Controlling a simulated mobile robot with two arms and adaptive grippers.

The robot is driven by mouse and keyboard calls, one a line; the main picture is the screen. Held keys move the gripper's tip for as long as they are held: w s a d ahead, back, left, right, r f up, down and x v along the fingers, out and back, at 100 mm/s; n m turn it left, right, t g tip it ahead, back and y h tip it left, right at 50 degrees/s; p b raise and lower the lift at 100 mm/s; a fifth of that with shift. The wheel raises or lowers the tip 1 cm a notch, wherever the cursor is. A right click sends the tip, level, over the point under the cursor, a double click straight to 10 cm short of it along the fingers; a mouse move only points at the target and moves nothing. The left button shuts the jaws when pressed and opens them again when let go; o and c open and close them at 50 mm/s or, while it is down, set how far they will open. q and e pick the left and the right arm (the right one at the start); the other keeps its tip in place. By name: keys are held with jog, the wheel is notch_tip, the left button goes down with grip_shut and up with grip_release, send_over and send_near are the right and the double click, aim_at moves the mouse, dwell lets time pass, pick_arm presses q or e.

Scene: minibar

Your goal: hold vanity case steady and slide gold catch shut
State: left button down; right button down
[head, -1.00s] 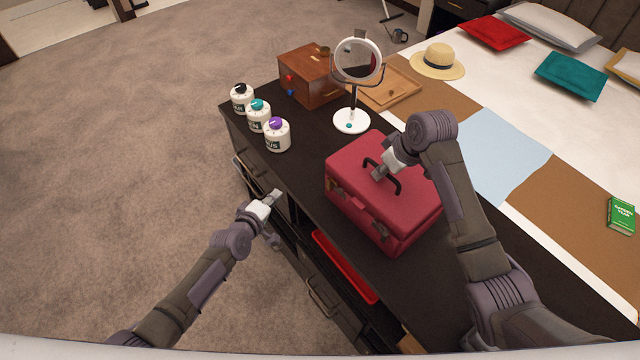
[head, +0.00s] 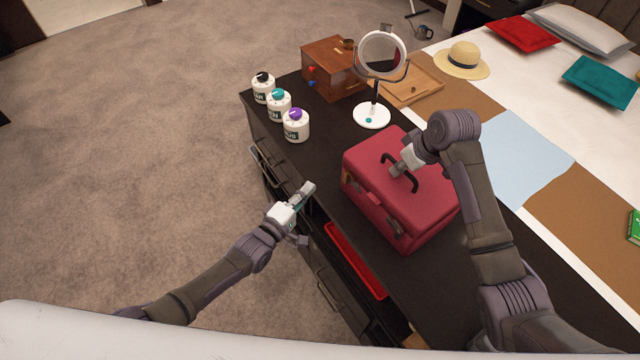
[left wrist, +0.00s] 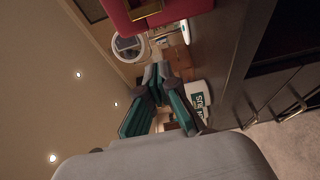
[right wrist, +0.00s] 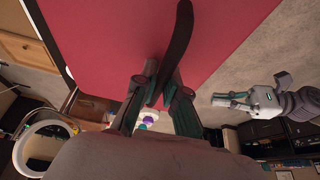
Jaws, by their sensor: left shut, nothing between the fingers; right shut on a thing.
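The red vanity case (head: 395,205) stands upright and shut-lidded on the dark dresser top. It also shows in the right wrist view (right wrist: 120,40) and at the top of the left wrist view (left wrist: 178,10). My right gripper (head: 397,170) is shut on the case's dark top handle (head: 413,185); the handle also runs between its fingers in the right wrist view (right wrist: 176,45). Catches show on the case's front, one gold-brown near its left corner (head: 347,178); whether they are open is too small to tell. My left gripper (head: 308,188) is shut and empty, left of the case and apart from it.
Several white jars, one with a purple lid (head: 296,125), stand at the dresser's far left. A round mirror (head: 372,116) and a wooden box (head: 335,68) stand behind the case. A red open drawer or tray (head: 355,260) lies below the front edge.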

aim_at(346, 181)
pick_arm(q)
jog(key=x, duration=0.9)
jog(key=shift+s+d, duration=0.7)
jog(key=shift+s, duration=0.1)
jog(key=shift+s+d, duration=0.65)
jog(key=shift+s, duration=0.05)
jog(key=shift+s+d, duration=1)
jog(key=shift+s, duration=0.2)
pick_arm(e)
jog(key=shift+r, duration=0.1)
pick_arm(q)
jog(key=shift+w, duration=0.1)
